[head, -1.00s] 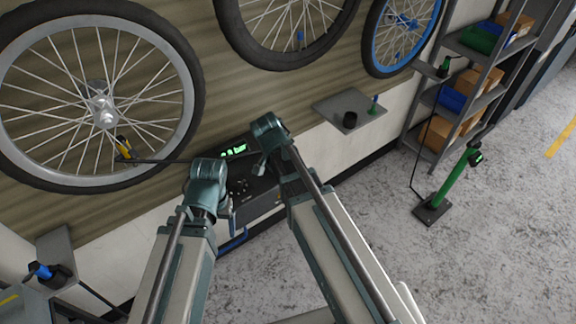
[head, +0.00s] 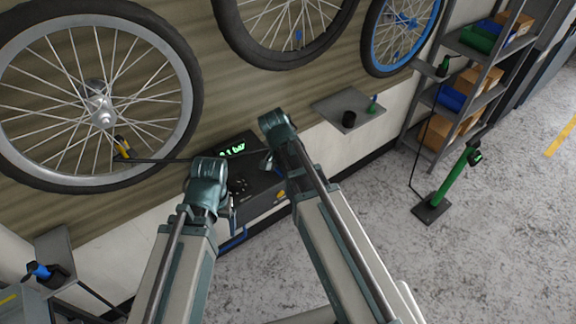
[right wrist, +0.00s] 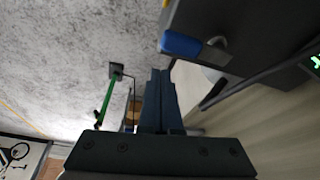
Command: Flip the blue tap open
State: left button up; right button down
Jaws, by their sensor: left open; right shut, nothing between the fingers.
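The blue tap (right wrist: 182,45) shows as a blue lever with a metal stem on the side of a dark pump box (head: 262,206). In the right wrist view my right gripper (right wrist: 161,74) is shut and empty, its fingertips just below and left of the lever. They look close, but I cannot tell whether they touch. In the head view my right arm hides much of the box's right end. My left gripper (head: 232,216) is open in front of the box's left part, mostly hidden behind its wrist.
The box has a green lit display (head: 232,151). A hose runs from it to a yellow-and-black fitting (head: 122,147) at the left wheel (head: 100,108). A small shelf (head: 350,106) holds a black cup. A green floor pump (head: 452,182) stands right; open floor lies before it.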

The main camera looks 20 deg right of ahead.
jog(key=w+p+v, duration=0.1)
jog(key=p+v, duration=0.8)
jog(key=shift+d+r, duration=0.35)
jog(key=shift+r, duration=0.15)
jog(key=shift+s, duration=0.1)
jog(key=s+a+f+n+g+y, duration=0.1)
jog(key=s+a+n+g+y, duration=0.1)
jog(key=s+a+n, duration=0.9)
jog(key=s+n, duration=0.4)
